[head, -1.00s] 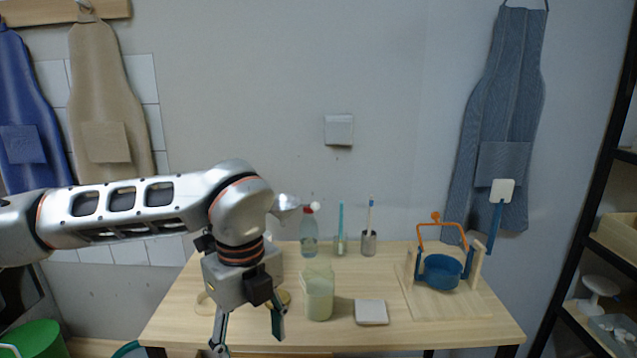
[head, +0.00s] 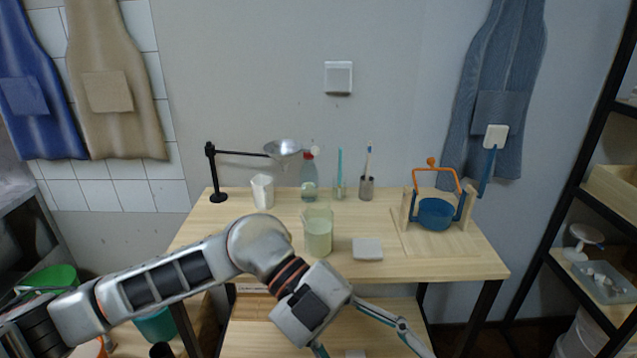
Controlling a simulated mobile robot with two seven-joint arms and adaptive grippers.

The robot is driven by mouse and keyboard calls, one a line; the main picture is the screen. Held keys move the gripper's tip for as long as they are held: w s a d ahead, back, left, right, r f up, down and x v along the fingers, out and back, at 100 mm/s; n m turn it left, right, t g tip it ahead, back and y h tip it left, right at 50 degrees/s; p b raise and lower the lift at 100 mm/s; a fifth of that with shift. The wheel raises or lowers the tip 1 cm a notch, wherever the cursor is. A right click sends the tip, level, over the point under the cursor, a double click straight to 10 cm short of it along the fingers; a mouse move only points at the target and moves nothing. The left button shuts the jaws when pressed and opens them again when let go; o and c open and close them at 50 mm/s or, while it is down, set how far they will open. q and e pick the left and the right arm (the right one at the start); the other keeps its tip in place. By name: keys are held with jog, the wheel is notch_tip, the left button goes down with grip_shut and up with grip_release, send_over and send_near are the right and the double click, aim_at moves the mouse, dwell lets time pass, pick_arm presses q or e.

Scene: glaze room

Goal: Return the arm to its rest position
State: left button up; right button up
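My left arm reaches in from the left, low in the head view. Its gripper (head: 372,350) is below and in front of the table's front edge. Its fingers are spread wide and nothing shows between them; the tips run close to or past the bottom edge of the picture. The forearm and wrist cover the front left part of the wooden table (head: 440,268). My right arm and gripper are not in view.
A jug of pale liquid (head: 318,236) stands close behind my wrist. A white tile (head: 367,249), white cup (head: 262,192), funnel on a stand (head: 284,149), bottle (head: 309,180) and blue pot (head: 435,214) are on or above the table. Shelves (head: 560,255) stand at right.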

pick_arm(q)
notch_tip(320, 180, up, 4)
jog(key=d+h, duration=0.3)
jog(key=h, duration=0.2)
jog(key=w+a+r+n+t+h, duration=0.2)
jog(key=w+r+n+t+h, duration=0.2)
jog(key=w+n+t+h, duration=0.4)
jog(key=w+a+f+n+t+y, duration=0.8)
jog(key=w+a+f+n+t, duration=0.3)
jog(key=n+t, duration=0.4)
jog(key=s+a+f+n+y, duration=0.2)
jog(key=a+f+y, duration=0.25)
jog(key=f, duration=0.45)
jog(key=s+a+f+n+y, duration=0.1)
jog(key=a+f+n+y, duration=0.3)
jog(key=f, duration=0.4)
jog(key=s+a+f+g+y, duration=0.2)
jog(key=s+a+f, duration=0.3)
jog(key=f, duration=0.4)
jog(key=s+a+f+g+y, duration=0.2)
jog(key=s+a+f, duration=0.4)
jog(key=s+f, duration=0.2)
jog(key=shift+s+f+g, duration=0.15)
jog(key=shift+f+g, duration=0.15)
jog(key=shift+f, duration=0.05)
